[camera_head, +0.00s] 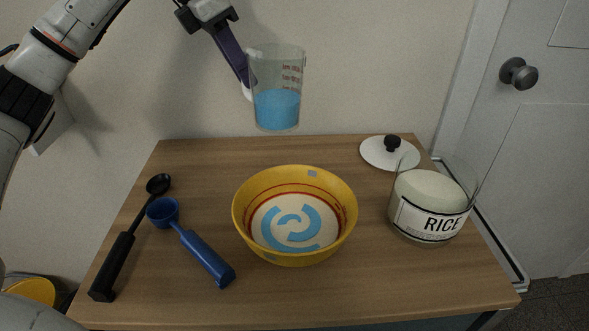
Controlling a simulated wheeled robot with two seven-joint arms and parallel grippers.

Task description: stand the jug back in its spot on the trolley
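The clear jug (277,90) has red measuring marks and blue liquid in its lower half. It is held roughly upright in the air above the back edge of the wooden trolley top (330,290), in front of the wall. A long dark purple handle (232,55) slants up and left from the jug. My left gripper (212,19) is at the handle's upper end, its fingers on both sides of it, and appears shut on it. My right gripper is not in view.
A yellow bowl (346,213) with a blue pattern stands mid-top. A RICE jar (428,210) and a white lid (377,153) are at right. A black ladle (117,262) and blue scoop (204,253) lie at left. The back left is clear.

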